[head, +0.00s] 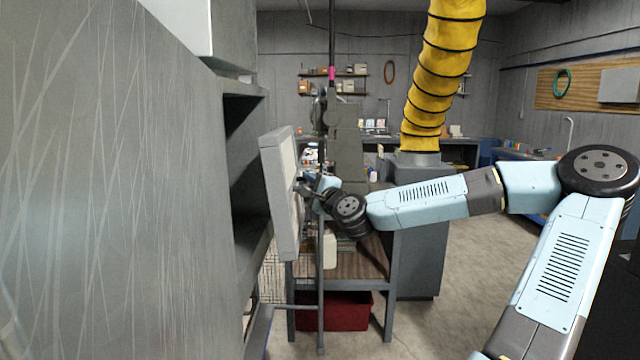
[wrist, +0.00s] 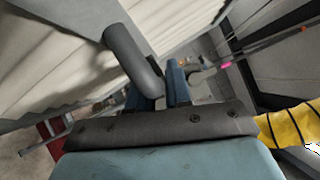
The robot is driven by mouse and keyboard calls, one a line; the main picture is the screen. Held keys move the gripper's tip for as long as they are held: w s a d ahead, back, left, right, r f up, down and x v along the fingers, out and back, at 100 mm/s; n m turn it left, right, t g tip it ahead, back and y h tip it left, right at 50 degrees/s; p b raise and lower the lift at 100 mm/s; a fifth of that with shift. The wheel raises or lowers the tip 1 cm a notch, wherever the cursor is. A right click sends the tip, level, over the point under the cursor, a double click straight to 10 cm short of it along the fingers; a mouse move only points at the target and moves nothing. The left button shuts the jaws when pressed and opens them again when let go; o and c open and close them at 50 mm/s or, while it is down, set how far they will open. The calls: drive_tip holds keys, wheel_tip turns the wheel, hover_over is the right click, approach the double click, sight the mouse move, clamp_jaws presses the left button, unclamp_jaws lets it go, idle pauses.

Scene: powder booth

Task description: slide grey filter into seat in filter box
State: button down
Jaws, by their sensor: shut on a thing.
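The grey filter (head: 279,190) is a flat upright panel with a grey frame and a pale face, standing in front of the filter box (head: 251,185). The box is a tall grey cabinet with a dark opening on its right side. The filter looks apart from the opening, with a gap between them. My gripper (head: 308,188) is at the filter's right face, shut on its handle. In the wrist view the dark handle (wrist: 132,62) runs down between the blue fingers (wrist: 160,92), with the pale pleated face (wrist: 55,55) behind. The seat inside the box is hidden.
A table (head: 355,262) with a brown top stands beyond the filter, a red bin (head: 333,311) beneath it. A yellow duct (head: 440,70) hangs at centre right over a grey unit (head: 418,240). A large grey panel (head: 110,190) fills the left. Floor at right is clear.

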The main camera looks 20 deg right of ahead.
drive_tip(key=w+a, duration=0.4)
drive_tip(key=a, duration=0.7)
drive_tip(key=w+a, duration=0.5)
drive_tip(key=a, duration=0.7)
drive_tip(key=shift+w+f, duration=0.2)
drive_tip(key=shift+f, duration=0.15)
drive_tip(key=shift+a+r, duration=0.15)
drive_tip(key=shift+a, duration=0.25)
idle(0.9)
drive_tip(key=shift+d, duration=0.25)
idle(0.9)
drive_tip(key=shift+a, duration=0.15)
idle(0.8)
drive_tip(key=shift+f, duration=0.2)
